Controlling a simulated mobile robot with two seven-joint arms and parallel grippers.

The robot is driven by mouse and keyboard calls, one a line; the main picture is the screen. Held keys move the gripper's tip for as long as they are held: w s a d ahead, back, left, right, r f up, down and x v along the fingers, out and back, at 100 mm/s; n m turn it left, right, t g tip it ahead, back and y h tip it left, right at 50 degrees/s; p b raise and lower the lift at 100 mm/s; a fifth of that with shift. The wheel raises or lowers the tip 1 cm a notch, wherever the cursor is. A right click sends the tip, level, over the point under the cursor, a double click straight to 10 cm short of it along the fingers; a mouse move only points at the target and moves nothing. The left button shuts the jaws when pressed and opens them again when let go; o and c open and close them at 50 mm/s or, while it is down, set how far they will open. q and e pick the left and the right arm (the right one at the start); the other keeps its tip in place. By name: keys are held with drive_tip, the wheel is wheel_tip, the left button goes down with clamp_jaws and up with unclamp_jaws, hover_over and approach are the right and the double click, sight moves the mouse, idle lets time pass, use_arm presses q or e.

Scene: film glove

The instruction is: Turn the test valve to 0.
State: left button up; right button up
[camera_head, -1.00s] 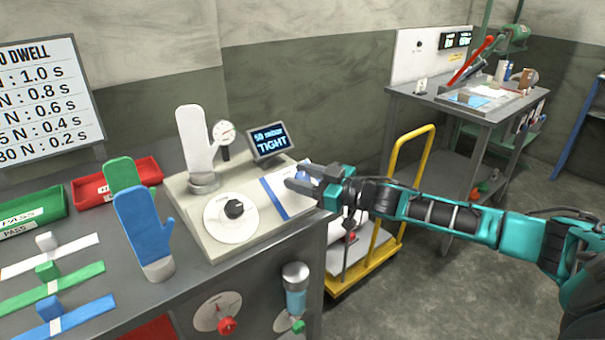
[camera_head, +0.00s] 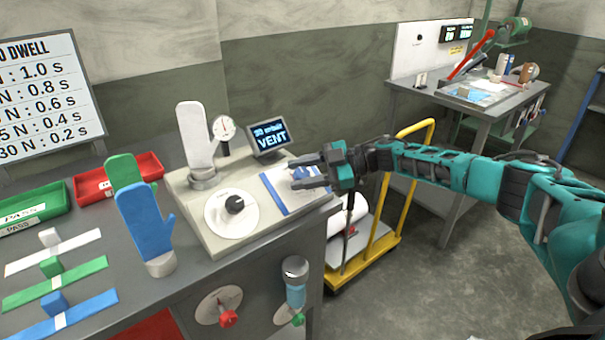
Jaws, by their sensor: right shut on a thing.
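The tester (camera_head: 222,236) is a cream box on the bench. On its right part is a white plate with a blue edge (camera_head: 281,197). A small blue piece (camera_head: 304,172), which looks like the test valve's handle, shows at my right gripper (camera_head: 298,173). The right gripper reaches in from the right over this plate and is shut on that piece; its fingers partly hide it. I cannot read the valve's marks. The display (camera_head: 269,138) reads "VENT", with what looks like 30 mbar above. A black knob (camera_head: 235,204) sits on a round white dial. My left gripper is not in view.
A white hand form (camera_head: 195,140) and a gauge (camera_head: 223,129) stand behind the dial. Blue (camera_head: 142,217) and green (camera_head: 123,172) gloves stand left. A yellow-handled cart (camera_head: 380,240) stands below my right forearm. Red (camera_head: 120,183) and green trays (camera_head: 35,207) lie at the back left.

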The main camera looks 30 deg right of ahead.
drive_tip(key=shift+a+r, duration=0.1)
idle(0.4)
drive_tip(key=o, duration=1)
drive_tip(key=shift+c, duration=0.2)
drive_tip(key=b+v, duration=0.1)
drive_tip(key=v, duration=1.2)
drive_tip(key=shift+b, duration=0.35)
drive_tip(key=shift+w, duration=0.1)
